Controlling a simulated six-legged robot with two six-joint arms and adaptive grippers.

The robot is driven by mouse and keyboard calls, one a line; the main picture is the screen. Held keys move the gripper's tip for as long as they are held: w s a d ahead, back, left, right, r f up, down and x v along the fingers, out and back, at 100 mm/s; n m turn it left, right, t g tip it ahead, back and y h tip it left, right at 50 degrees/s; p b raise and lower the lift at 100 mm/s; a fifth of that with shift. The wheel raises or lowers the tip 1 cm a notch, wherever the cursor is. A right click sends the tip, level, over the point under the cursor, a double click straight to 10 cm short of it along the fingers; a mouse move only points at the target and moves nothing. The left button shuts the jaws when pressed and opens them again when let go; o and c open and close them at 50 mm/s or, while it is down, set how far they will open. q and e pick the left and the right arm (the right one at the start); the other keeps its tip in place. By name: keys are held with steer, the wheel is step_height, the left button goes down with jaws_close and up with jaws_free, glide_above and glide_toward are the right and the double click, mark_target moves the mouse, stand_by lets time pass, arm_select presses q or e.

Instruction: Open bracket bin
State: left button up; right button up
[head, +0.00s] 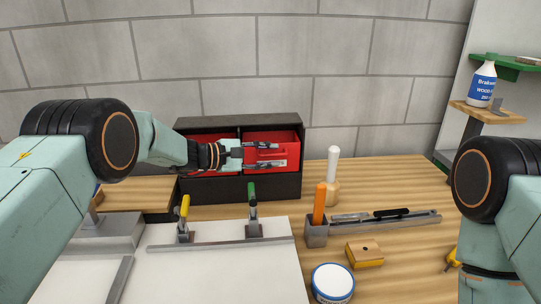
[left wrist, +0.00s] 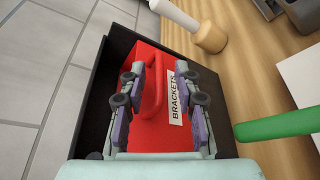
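The bracket bin is the right-hand red bin (head: 290,134) in a black housing (head: 245,123) against the wall. In the left wrist view the bin's red front (left wrist: 149,57) carries a white "BRACKETS" label (left wrist: 175,97) and a red loop handle (left wrist: 156,88). My left gripper (head: 276,155) is in front of this bin with its fingers apart. In the left wrist view the handle lies in the gap between the fingers (left wrist: 158,75), and neither finger is seen clamped on it. My right gripper is out of view; only part of the right arm shows.
A second red bin (head: 205,138) sits on the left. Green (head: 252,195) and yellow (head: 184,207) clamps rise from the white board (head: 220,270).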

arm_select(q)
steer(key=shift+w+d, duration=0.15)
steer(key=shift+d, duration=0.45)
steer(key=shift+a+f, duration=0.1)
steer(key=shift+a, duration=0.1)
steer(key=c, duration=0.4)
steer(key=shift+d, duration=0.1)
jaws_close()
